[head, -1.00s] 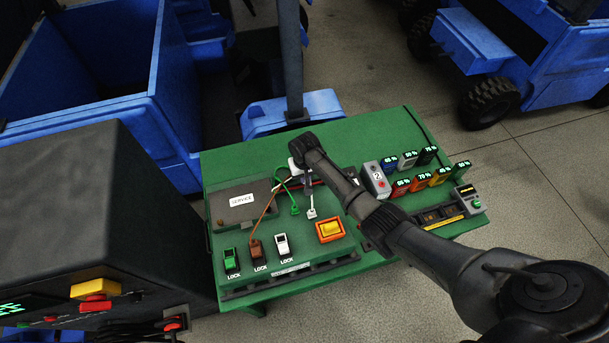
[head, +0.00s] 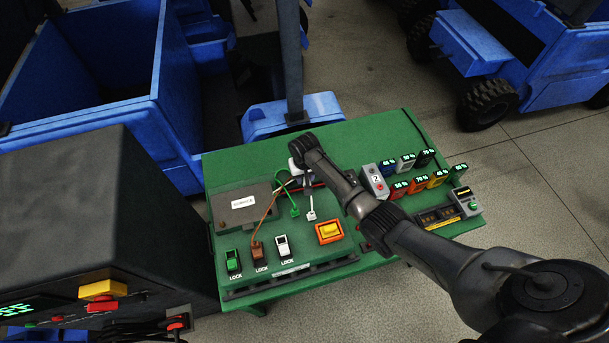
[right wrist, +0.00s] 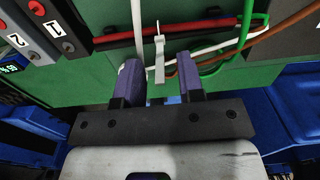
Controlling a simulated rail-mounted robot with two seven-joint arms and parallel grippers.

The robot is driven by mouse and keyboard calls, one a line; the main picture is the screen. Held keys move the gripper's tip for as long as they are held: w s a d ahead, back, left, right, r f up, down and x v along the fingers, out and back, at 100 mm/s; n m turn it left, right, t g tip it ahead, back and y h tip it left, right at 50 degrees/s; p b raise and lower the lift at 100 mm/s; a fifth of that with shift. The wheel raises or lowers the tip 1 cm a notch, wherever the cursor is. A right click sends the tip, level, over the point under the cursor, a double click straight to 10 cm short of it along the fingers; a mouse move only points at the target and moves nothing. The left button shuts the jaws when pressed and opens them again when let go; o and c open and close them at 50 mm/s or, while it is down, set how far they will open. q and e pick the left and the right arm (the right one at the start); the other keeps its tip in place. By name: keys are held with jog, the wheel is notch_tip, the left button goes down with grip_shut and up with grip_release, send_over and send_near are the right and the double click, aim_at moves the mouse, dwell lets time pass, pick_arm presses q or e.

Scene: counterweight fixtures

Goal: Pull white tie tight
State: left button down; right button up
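In the right wrist view, the white tie (right wrist: 159,45) is a narrow slotted strap by the red and black cables (right wrist: 110,38). Its tail lies between the two purple fingers of my right gripper (right wrist: 160,66), which stand apart with gaps on both sides. In the head view, my right wrist covers the cable area and hides the fingers and most of the tie. A white strand with a small end tab (head: 311,215) shows below it. My left gripper is not in view.
Green (right wrist: 254,40) and brown (right wrist: 290,32) strands run close beside the tie. On the green bench (head: 237,165) are a grey service box (head: 240,205), lock switches (head: 282,245), an orange-framed yellow button (head: 330,231) and numbered grey boxes (head: 375,182). A dark cabinet (head: 70,190) stands left.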

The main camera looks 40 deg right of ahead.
jog(key=shift+r, duration=0.1)
notch_tip(320, 180, up, 14)
dwell(0.5)
jog(key=shift+f, duration=0.2)
dwell(0.3)
